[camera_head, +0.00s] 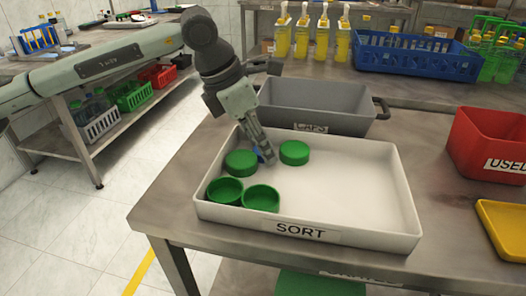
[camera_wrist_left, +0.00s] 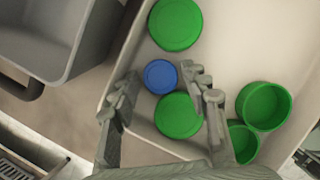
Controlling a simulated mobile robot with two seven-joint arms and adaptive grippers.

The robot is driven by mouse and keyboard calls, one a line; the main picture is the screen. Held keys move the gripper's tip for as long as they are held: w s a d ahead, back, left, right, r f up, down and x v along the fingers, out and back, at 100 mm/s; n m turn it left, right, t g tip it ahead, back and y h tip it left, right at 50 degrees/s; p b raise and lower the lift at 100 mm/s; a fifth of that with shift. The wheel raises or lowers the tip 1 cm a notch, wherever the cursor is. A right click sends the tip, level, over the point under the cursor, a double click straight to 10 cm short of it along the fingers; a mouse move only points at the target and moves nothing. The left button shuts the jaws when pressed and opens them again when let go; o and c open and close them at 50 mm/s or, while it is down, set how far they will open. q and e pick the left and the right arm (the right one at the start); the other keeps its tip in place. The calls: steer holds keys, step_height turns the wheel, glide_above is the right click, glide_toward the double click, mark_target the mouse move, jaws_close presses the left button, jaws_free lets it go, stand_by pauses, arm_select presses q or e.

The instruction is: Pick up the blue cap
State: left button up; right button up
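The small round blue cap (camera_wrist_left: 160,76) lies in the white tray labelled SORT (camera_head: 398,215), among larger green caps. In the head view the blue cap (camera_head: 258,152) is mostly hidden behind my left gripper (camera_head: 266,157). In the left wrist view the left gripper (camera_wrist_left: 162,103) is open. Its fingers are well apart, with the blue cap just beyond the tips, between their lines. A green cap (camera_wrist_left: 178,115) lies close below the blue cap, partly between the fingers.
Another green cap (camera_head: 295,152) lies at the tray's back, and two hollow-side-up green caps (camera_head: 225,190) sit at its front left. A grey bin (camera_head: 318,97) stands behind the tray. A red bin (camera_head: 485,145) and a yellow tray (camera_head: 503,225) are at the right. The tray's right half is empty.

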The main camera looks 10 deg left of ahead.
arm_select(q)
steer(key=c, duration=0.4)
steer(key=shift+r, duration=0.15)
